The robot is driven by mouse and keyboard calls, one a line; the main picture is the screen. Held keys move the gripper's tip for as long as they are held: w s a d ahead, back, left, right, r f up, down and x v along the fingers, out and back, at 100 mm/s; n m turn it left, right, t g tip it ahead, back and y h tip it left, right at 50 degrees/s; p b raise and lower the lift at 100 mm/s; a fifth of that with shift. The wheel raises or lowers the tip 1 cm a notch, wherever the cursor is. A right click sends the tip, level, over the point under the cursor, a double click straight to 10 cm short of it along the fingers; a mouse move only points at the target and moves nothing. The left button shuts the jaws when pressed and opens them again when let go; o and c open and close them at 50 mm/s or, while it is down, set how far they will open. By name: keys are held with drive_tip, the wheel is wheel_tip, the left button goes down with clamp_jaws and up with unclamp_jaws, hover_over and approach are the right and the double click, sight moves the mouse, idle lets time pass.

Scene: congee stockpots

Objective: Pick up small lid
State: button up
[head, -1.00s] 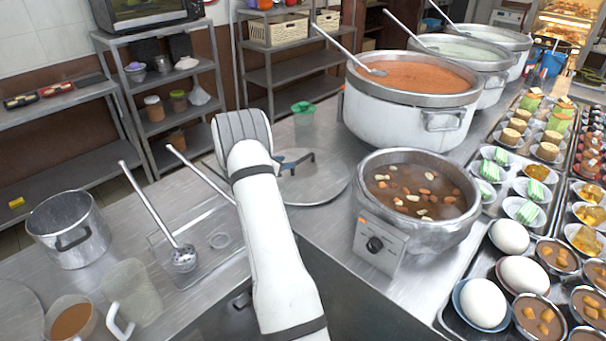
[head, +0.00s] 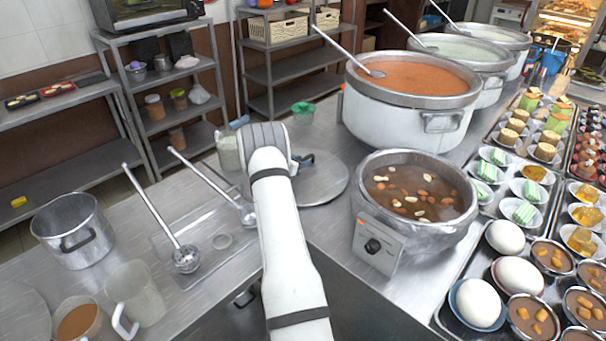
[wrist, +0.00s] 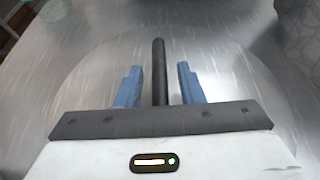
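The small lid (head: 328,185) is a flat round grey metal disc lying on the steel counter, left of the brown soup pot. My arm covers its left part in the head view. In the wrist view the lid (wrist: 225,65) spreads beneath my gripper (wrist: 157,85), and its dark bar handle (wrist: 159,60) stands between the two blue fingers. The fingers are open, with a gap on each side of the handle. In the head view my wrist hides most of the gripper and the handle.
The heated soup pot (head: 415,230) stands close on the right, with a big white stockpot (head: 405,125) behind it. Ladles (head: 186,258) lie on a tray to the left. A clear jar (head: 229,152) stands just left of my wrist. Food trays fill the right side.

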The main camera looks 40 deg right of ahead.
clamp_jaws()
idle(0.3)
drive_tip(key=shift+r, duration=0.15)
